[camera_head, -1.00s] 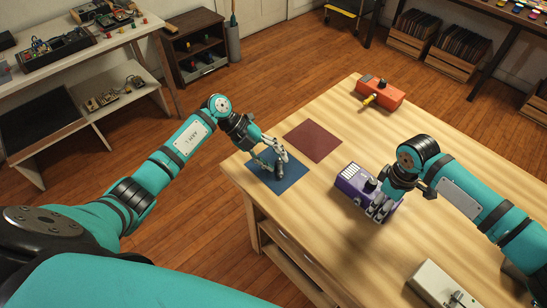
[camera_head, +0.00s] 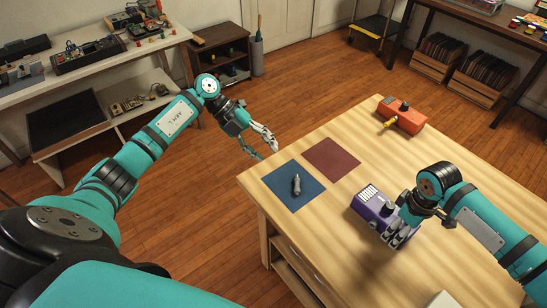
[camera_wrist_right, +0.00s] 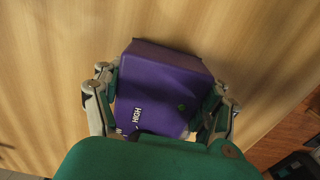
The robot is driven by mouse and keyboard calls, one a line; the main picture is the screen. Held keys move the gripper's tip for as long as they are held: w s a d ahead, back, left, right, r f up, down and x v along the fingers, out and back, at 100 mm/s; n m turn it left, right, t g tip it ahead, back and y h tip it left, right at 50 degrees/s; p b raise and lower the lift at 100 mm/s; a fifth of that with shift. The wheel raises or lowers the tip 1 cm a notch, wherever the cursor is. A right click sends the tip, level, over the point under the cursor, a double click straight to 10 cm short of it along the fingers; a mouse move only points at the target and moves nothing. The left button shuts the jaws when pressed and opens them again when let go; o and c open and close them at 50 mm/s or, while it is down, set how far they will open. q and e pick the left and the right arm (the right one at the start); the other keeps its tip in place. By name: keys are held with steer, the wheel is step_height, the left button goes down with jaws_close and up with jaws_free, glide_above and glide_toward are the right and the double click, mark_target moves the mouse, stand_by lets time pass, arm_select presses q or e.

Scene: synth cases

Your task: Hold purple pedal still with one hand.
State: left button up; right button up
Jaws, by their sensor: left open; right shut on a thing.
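The purple pedal (camera_head: 372,203) sits on the wooden table, with a dark knob on top and a pale panel at its left end. My right gripper (camera_head: 397,235) is shut on its near side. In the right wrist view the purple pedal (camera_wrist_right: 160,85) lies between the two fingers of the right gripper (camera_wrist_right: 160,103), with white lettering reading "HIGH" on it. My left gripper (camera_head: 269,146) is open and empty, beyond the table's left edge and apart from the pedal.
A small grey metal piece (camera_head: 297,184) lies on the blue mat (camera_head: 280,181). A dark red mat (camera_head: 331,159) lies beside it, bare. An orange pedal (camera_head: 405,117) with a yellow plug stands at the back. A pale box (camera_head: 440,300) is partly cut off at the bottom.

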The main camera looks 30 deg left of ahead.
stand_by(0.4)
steer(key=o, duration=1.4)
step_height(320, 180, up, 12)
